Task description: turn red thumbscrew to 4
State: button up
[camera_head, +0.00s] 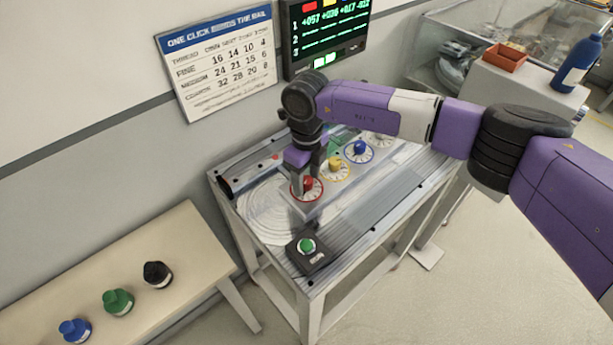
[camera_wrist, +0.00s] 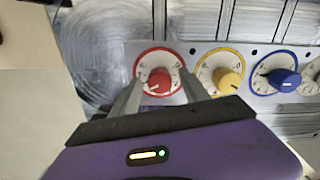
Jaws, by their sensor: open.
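The red thumbscrew (camera_head: 308,183) stands on a white dial with a red rim on the metal table. In the wrist view the red thumbscrew (camera_wrist: 159,79) sits between and just beyond my gripper's two fingers, and its white mark points down and to the left. The numbers on its dial are too small to read. My gripper (camera_wrist: 160,93) is open, with one finger at each side of the red dial's lower part. In the head view my gripper (camera_head: 305,190) points down over the red dial and partly hides it.
To the right are a yellow thumbscrew (camera_wrist: 227,80), a blue thumbscrew (camera_wrist: 284,79) and a pale one (camera_wrist: 318,78). A green button box (camera_head: 307,248) stands at the table's front. A wall chart (camera_head: 218,62) and a lit display (camera_head: 327,35) are behind. Bottles stand on a left bench (camera_head: 205,235).

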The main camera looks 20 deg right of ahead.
grip_shut()
jog(key=n+b, duration=0.3)
jog(key=n, duration=0.2)
jog(key=shift+f+n+b, duration=0.15)
jog(key=shift+n+b, duration=0.15)
jog(key=shift+b, duration=0.05)
jog(key=n+b, duration=0.3)
jog(key=n, duration=0.3)
dwell(0.4)
jog(key=shift+r, duration=0.2)
grip_release()
